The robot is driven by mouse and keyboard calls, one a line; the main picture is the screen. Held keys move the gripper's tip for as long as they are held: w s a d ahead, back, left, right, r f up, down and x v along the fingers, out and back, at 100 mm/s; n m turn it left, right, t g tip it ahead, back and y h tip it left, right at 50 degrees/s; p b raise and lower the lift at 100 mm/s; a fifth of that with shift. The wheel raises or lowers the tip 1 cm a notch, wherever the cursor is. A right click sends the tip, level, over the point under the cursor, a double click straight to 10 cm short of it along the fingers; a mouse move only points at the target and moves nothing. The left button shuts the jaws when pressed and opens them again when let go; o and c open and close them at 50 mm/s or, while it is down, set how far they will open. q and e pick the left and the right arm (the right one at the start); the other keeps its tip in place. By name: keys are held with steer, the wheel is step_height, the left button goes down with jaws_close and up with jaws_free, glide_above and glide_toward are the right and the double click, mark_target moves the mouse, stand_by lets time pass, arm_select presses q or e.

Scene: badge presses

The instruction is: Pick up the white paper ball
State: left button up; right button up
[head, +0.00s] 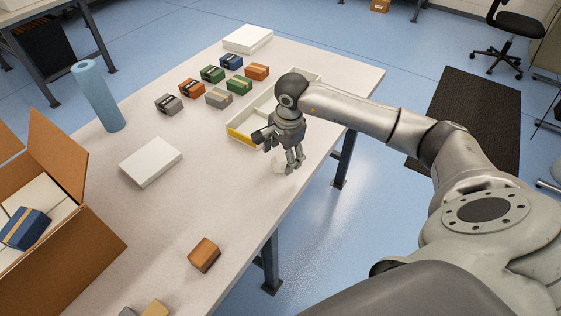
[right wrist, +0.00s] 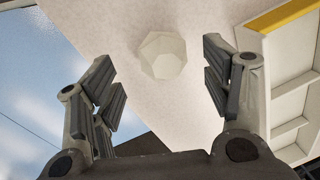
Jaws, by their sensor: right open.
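The white paper ball (head: 279,165) lies on the table near its right edge, partly hidden behind my right gripper (head: 286,163) in the head view. In the right wrist view the ball (right wrist: 162,56) is a pale, faceted lump resting on the table top. It sits ahead of and between the fingers of my right gripper (right wrist: 160,88). The fingers are spread wide and do not touch it. My left gripper is not in view.
A white compartment tray (head: 240,137) with a yellow strip stands beside the ball. Several small boxes (head: 213,74), a white slab (head: 151,162), a blue roll (head: 98,96), a brown block (head: 204,254) and an open carton (head: 60,150) are on the table.

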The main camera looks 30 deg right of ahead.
mark_target(281, 159)
steer(key=shift+w+f+p, duration=0.15)
steer(key=shift+w+f, duration=0.05)
steer(key=shift+f, duration=0.75)
steer(key=shift+w+f+p, duration=0.15)
steer(key=shift+w+f, duration=0.05)
steer(key=shift+f, duration=0.7)
steer(key=c, duration=0.8)
